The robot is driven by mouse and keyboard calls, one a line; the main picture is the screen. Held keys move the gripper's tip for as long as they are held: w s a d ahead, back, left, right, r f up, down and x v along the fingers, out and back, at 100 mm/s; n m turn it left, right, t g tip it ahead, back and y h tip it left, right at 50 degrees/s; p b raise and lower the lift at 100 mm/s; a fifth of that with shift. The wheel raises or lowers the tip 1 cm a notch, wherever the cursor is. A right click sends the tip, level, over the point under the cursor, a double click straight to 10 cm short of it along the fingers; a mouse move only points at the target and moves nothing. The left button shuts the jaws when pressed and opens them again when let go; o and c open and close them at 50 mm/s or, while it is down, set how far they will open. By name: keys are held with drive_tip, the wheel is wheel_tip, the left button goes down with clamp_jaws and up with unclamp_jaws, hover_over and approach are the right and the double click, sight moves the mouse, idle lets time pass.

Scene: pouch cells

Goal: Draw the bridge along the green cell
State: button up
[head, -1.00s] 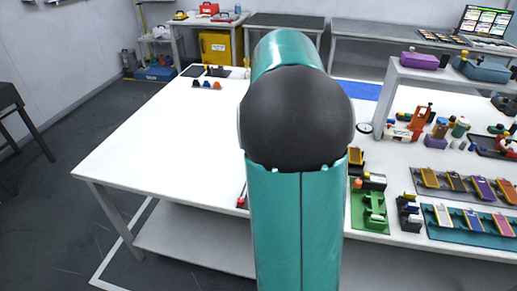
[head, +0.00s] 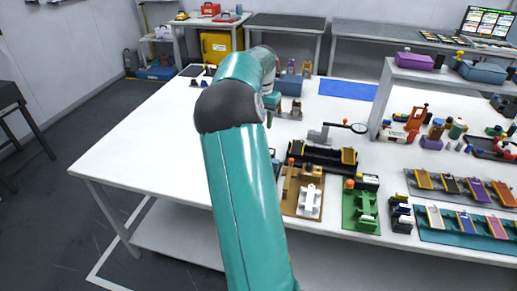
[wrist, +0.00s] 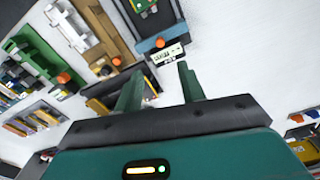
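I cannot tell for sure which part is the bridge. A green fixture (head: 361,210) with an upright green piece stands at the table's front edge; it also shows at upper left in the wrist view (wrist: 38,62). A blue-grey board (wrist: 150,25) with a green part, an orange knob and a white label is at the top of the wrist view; my arm may hide it in the head view. My gripper (wrist: 160,90) is open and empty, its two teal fingers apart, pointing toward the board's label end. In the head view its fingers are mostly hidden.
A tan fixture with a white piece (head: 309,201) stands left of the green one. A black fixture with yellow ends (head: 322,156) lies behind, with a magnifier (head: 357,128) beyond. Racks of coloured cells (head: 466,224) stand at right. The table's left half (head: 140,150) is clear.

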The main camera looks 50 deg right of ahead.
wheel_tip(320, 180, down, 13)
drive_tip(key=shift+d+f, duration=0.1)
idle(0.3)
drive_tip(key=shift+c, duration=0.3)
clamp_jaws()
